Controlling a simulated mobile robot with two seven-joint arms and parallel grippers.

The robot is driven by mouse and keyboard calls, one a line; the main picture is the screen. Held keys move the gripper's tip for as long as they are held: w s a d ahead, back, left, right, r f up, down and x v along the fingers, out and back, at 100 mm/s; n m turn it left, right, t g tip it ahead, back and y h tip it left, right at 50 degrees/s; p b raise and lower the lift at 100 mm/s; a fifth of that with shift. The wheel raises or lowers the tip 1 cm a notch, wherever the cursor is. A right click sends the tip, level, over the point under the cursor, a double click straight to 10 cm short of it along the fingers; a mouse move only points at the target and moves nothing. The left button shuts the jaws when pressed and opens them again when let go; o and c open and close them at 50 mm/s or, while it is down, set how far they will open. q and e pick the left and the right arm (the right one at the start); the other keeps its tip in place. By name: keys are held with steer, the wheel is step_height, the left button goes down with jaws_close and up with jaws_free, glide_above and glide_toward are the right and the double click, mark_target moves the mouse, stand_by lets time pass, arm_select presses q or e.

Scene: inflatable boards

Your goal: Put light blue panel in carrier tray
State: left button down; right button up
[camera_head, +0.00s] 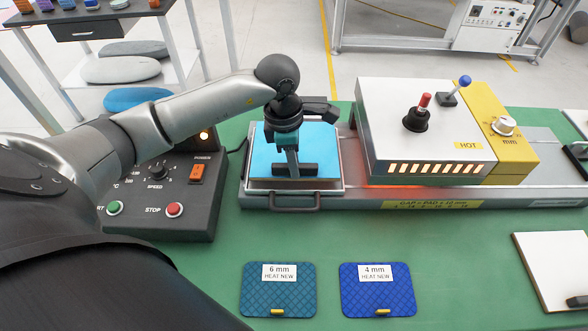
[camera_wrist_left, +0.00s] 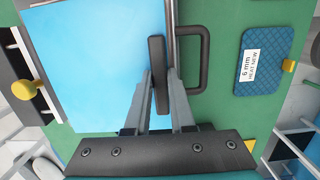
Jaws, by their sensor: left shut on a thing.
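The light blue panel (camera_head: 265,152) lies flat over the metal carrier tray (camera_head: 258,187), roughly within its rim. I cannot tell whether it rests fully on the tray floor. My left gripper (camera_head: 292,171) points down over the panel and is shut on its black bar handle. In the left wrist view the fingers (camera_wrist_left: 160,82) close on the black handle (camera_wrist_left: 157,60), with the panel (camera_wrist_left: 95,65) spreading to the left. The tray's front handle (camera_head: 291,205) sticks out toward me. My right gripper is not in view.
The heater unit (camera_head: 425,130), with glowing slots, stands on the rail just right of the tray. The control box (camera_head: 170,190) is to the left. A 6 mm pad (camera_head: 278,300) and a 4 mm pad (camera_head: 377,300) lie in front; a white panel (camera_head: 555,262) lies at right.

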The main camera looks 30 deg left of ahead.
arm_select(q)
steer(key=shift+f, duration=1.2)
steer(key=shift+f, duration=0.2)
steer(key=c, duration=0.8)
jaws_free()
steer(key=shift+o, duration=0.2)
steer(key=shift+r, duration=0.1)
step_height(320, 180, up, 12)
steer(key=a, duration=0.1)
steer(key=shift+s+p, duration=0.4)
steer(key=shift+p, duration=0.05)
steer(key=shift+a, duration=0.1)
